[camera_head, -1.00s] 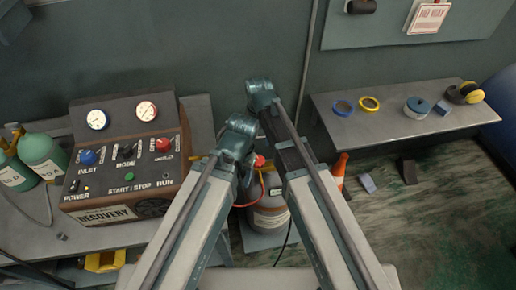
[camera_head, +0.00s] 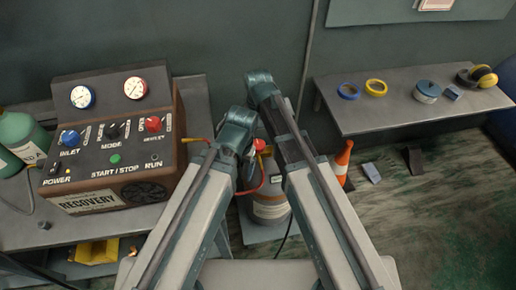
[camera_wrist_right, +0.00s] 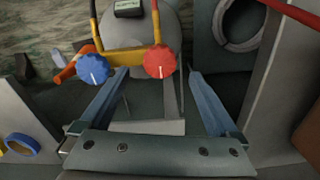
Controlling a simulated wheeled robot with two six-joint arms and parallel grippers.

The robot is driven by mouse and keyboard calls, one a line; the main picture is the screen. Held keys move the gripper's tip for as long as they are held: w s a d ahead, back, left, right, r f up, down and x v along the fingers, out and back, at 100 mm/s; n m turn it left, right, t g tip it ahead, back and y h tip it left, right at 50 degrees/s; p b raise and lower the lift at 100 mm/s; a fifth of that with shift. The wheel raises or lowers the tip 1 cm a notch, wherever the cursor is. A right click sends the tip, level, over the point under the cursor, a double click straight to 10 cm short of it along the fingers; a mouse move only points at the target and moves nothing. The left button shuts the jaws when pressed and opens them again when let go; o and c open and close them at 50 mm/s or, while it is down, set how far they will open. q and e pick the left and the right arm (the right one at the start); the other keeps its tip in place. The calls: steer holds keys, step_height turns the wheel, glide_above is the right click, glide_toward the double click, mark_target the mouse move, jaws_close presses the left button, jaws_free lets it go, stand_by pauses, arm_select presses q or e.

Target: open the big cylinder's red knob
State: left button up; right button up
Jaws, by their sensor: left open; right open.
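My right gripper (camera_wrist_right: 158,74) is open, one finger on each side in the picture; the red knob appears between the fingertips, and I cannot tell any contact. My left gripper (camera_head: 246,170) is low beside the cylinder, mostly hidden by its arm.
The recovery machine (camera_head: 115,150) stands on a bench at the left with a green cylinder (camera_head: 22,138). A shelf (camera_head: 400,113) with tape rolls is at the right. An orange cone (camera_head: 343,160) stands near the cylinder. A red hose (camera_head: 250,189) runs beside the cylinder.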

mark_target(258, 145)
step_height(258, 145, down, 6)
steer(key=b, duration=0.4)
steer(key=shift+r+b, duration=0.15)
steer(key=shift+b, duration=0.2)
steer(key=c, duration=1.4)
steer(key=shift+o, duration=0.2)
